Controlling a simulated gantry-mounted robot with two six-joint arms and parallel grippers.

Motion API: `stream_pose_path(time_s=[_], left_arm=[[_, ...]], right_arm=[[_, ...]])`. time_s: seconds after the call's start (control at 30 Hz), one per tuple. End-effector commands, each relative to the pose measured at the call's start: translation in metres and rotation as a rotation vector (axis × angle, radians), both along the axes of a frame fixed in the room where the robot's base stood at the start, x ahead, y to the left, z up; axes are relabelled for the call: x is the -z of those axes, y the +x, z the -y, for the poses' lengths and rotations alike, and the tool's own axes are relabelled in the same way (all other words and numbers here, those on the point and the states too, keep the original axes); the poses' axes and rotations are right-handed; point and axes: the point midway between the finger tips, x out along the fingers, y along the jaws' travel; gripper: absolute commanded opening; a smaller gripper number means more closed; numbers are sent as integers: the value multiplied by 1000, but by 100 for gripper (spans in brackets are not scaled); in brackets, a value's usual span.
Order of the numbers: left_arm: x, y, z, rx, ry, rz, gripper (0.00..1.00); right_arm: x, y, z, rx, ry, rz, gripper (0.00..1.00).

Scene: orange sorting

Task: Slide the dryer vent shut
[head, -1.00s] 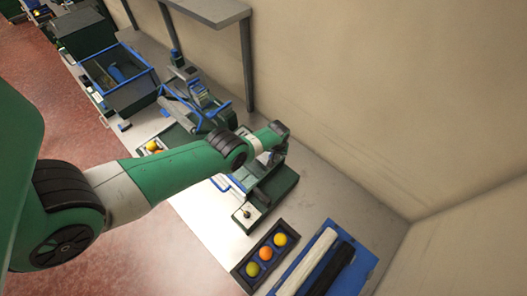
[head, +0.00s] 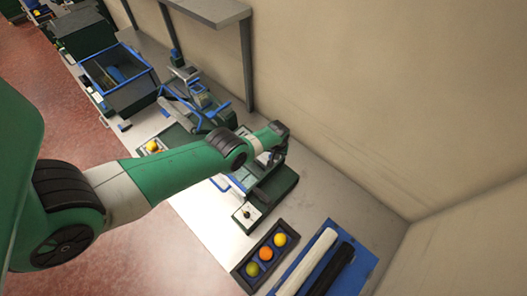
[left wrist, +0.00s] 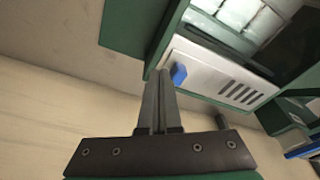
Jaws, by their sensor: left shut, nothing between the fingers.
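The dryer (head: 280,187) is a green machine on the bench in the head view, partly hidden behind my left arm. In the left wrist view its vent is a pale panel (left wrist: 205,77) with a row of dark slots (left wrist: 240,92). A blue tab (left wrist: 179,74) sticks out at the panel's left end. My left gripper (left wrist: 163,75) is shut and empty, its fingertips right beside the tab on its left. I cannot tell whether they touch it. In the head view the left gripper's fingertips are hidden by the arm and machine. My right gripper is not in view.
A dark tray (head: 279,225) with several coloured fruits stands in front, next to a blue board (head: 370,262) holding a white and a black roll. A blue-rimmed bin (head: 149,70) stands further back. The wall (head: 400,100) runs close behind the bench.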

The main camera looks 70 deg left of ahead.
Motion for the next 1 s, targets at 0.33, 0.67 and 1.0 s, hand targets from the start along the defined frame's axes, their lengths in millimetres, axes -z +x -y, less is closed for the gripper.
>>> stream_pose_path(time_s=[0.33,0.67,1.0], left_arm=[[3,0,0,0,0,0,0],[19,0,0,0,0,0,0],[26,0,0,0,0,0,0]], right_arm=[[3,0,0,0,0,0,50],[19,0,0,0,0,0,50],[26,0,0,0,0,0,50]])
